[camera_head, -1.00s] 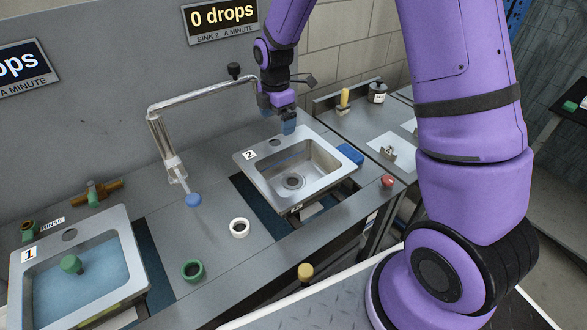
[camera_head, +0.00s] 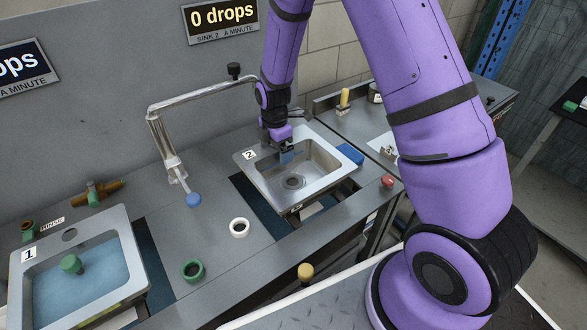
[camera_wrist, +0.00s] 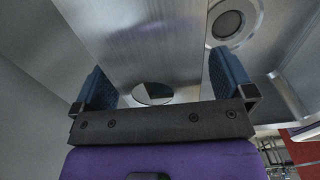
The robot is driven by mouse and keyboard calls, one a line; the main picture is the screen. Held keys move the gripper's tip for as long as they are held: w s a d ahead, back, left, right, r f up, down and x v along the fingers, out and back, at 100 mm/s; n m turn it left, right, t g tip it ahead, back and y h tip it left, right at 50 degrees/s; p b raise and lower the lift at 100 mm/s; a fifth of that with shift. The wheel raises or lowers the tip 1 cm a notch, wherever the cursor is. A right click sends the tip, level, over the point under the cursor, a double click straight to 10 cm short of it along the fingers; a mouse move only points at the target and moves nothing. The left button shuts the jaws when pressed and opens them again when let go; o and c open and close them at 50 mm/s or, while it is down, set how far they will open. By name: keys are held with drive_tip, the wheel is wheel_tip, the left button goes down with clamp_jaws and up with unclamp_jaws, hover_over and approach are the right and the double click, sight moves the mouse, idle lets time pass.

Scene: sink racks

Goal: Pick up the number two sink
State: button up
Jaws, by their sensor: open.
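The number two sink (camera_head: 262,174) is a steel basin marked "2", set over a dark opening in the grey counter; the basin looks empty. My gripper (camera_head: 289,156) is over its back ledge, with the blue fingertips low at the basin's back edge. The gripper hides the tap hole in the head view. In the wrist view my gripper (camera_wrist: 155,75) has its two blue fingers wide apart with nothing gripped. The sink's steel (camera_wrist: 130,45) shows between and beyond them, with a round hole near the palm and the drain (camera_wrist: 229,22) at upper right. Contact cannot be told.
A curved tap (camera_head: 160,135) with a blue end stands left of the sink. Sink one (camera_head: 130,245) holds blue water and a green plug. White and green rings lie on the counter between. A blue block (camera_head: 350,153) and red knob (camera_head: 388,181) are at right.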

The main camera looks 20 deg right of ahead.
drive_tip(key=shift+f, duration=0.25)
idle(0.6)
drive_tip(key=c, duration=1.6)
drive_tip(key=shift+c, duration=0.5)
drive_tip(key=shift+r, duration=0.15)
